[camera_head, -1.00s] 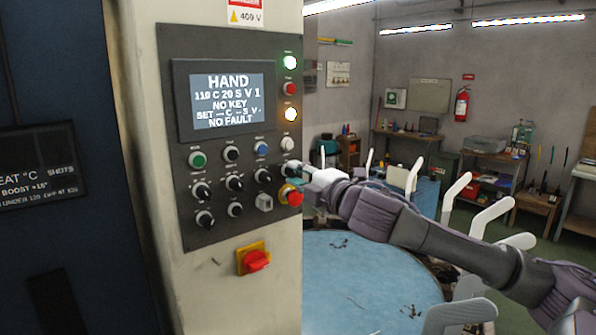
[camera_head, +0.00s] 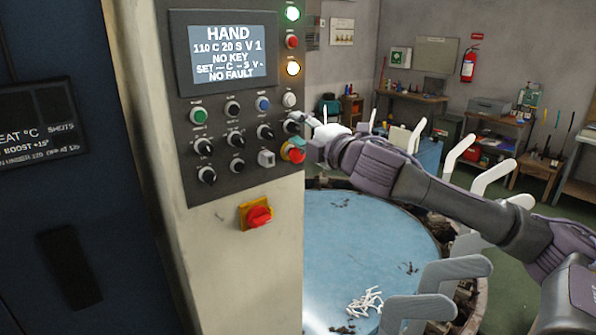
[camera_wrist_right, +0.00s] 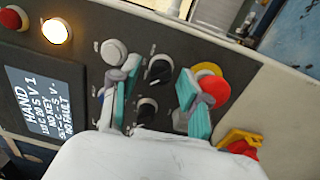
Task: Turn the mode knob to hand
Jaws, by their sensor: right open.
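The control panel (camera_head: 180,130) carries several black selector knobs, and their labels are too small to read, so I cannot tell which is the mode knob. Its display (camera_head: 228,50) reads HAND, NO KEY and NO FAULT. My right gripper (camera_head: 301,136) is at the panel's right edge, by the rightmost black knob (camera_head: 292,124). In the right wrist view the teal-padded fingers of my right gripper (camera_wrist_right: 158,86) are spread open, with a black knob (camera_wrist_right: 159,69) and another black knob (camera_wrist_right: 147,111) seen between them. Contact cannot be told. My left gripper is out of view.
A red mushroom button (camera_wrist_right: 211,90) on a yellow ring sits close beside one finger. A red rotary switch (camera_head: 259,216) on a yellow plate is below the panel. A round blue table (camera_head: 365,235) with upright white forms around it stands to the right.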

